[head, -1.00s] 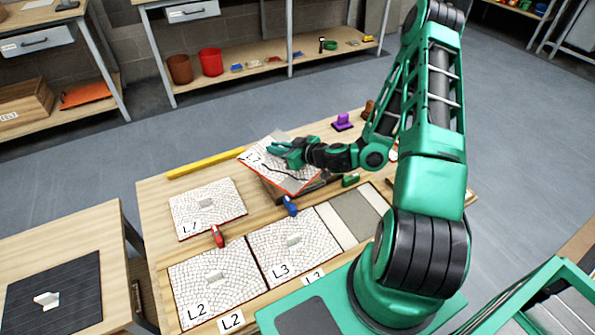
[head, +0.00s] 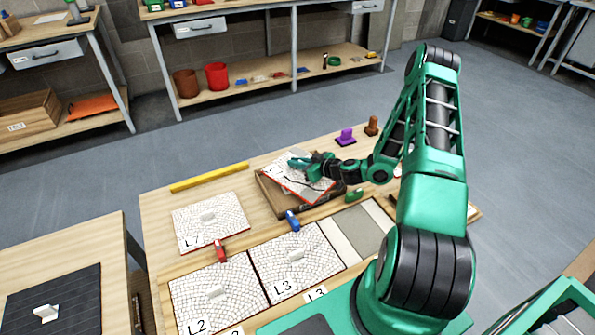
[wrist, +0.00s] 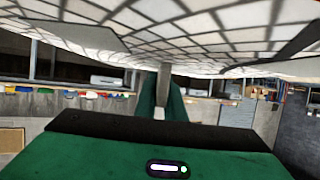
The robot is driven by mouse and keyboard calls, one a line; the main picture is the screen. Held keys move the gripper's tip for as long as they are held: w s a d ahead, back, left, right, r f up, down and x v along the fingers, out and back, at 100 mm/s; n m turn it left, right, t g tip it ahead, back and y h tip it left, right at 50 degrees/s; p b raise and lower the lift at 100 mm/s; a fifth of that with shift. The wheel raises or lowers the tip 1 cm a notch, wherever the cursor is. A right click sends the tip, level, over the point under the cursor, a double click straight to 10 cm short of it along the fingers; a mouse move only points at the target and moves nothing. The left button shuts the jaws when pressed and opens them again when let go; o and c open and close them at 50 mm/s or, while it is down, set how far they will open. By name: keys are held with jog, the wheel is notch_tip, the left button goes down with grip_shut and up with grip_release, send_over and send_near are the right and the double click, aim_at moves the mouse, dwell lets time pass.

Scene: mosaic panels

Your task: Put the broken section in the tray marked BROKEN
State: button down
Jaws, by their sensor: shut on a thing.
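The broken section (head: 286,178), a white mosaic panel with a dark crack line and red edges, is held at a tilt by my gripper (head: 308,168). It is at or just above a brown wooden tray (head: 268,199) at the back of the table; I cannot tell whether it touches the tray. No marking on the tray is readable. In the wrist view the section's mosaic face (wrist: 190,35) spans the top, with a dark crack line at the right. My gripper is shut on it; the fingertips are mostly hidden.
Panels marked L1 (head: 209,225), L2 (head: 213,300) and L3 (head: 298,265) lie in front, with a bare grey slot (head: 352,225) beside L3. Red (head: 220,250) and blue (head: 292,220) tools, a green object (head: 354,195), a yellow bar (head: 209,177) and a purple stamp (head: 345,137) are nearby.

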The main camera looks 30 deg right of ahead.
aim_at(296, 171)
jog(key=shift+w+d+f, duration=0.15)
jog(key=shift+f, duration=1.9)
jog(key=shift+f, duration=0.35)
jog(key=c, duration=1.8)
grip_release()
jog(key=shift+c, duration=0.2)
